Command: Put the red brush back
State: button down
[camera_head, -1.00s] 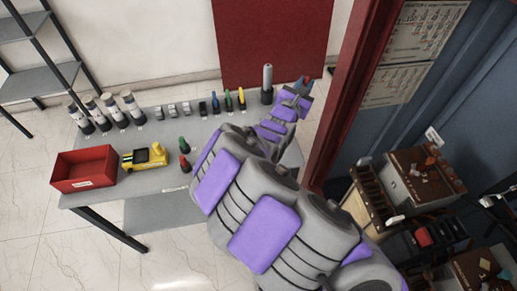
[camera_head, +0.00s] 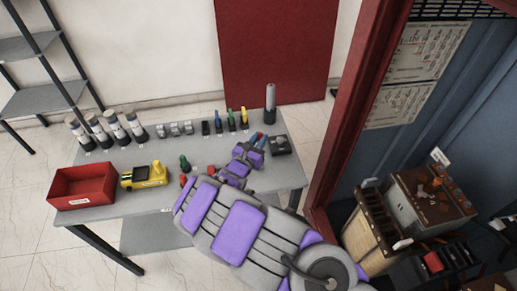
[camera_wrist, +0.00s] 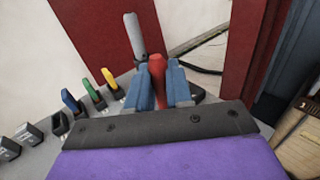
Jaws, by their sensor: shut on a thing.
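My gripper (camera_head: 258,141) is over the right part of the grey table. In the wrist view its blue fingers (camera_wrist: 158,85) are shut on the red brush (camera_wrist: 157,70), whose red upper end stands up between them. The lower part of the brush is hidden. To the left stand a blue-handled brush (camera_head: 218,113), a green-handled one (camera_head: 230,116) and a yellow-handled one (camera_head: 244,116) in black holders. A black holder (camera_head: 205,128) at the left end of this row has no coloured handle; it also shows in the wrist view (camera_wrist: 60,124).
A grey cylinder on a dark base (camera_head: 270,102) stands behind my gripper. A dark block (camera_head: 280,145) lies to its right. A red bin (camera_head: 82,186), a yellow toy-like vehicle (camera_head: 143,177) and white cylinders (camera_head: 117,126) are at left. A red cabinet frame (camera_head: 350,110) rises at right.

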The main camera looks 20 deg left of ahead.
notch_tip(320, 180, down, 3)
jog(key=shift+f+b, duration=0.15)
jog(key=shift+b, duration=0.25)
jog(key=c, duration=1)
grip_release()
jog(key=shift+f, duration=0.1)
jog(key=s+p, duration=0.1)
jog(key=s, duration=0.3)
jog(key=s+p, duration=0.1)
jog(key=s, duration=0.3)
jog(key=s+a, duration=0.1)
jog(key=s, duration=0.3)
jog(key=shift+a+r+p, duration=0.1)
jog(key=shift+r+p, duration=0.2)
jog(key=shift+p, duration=0.1)
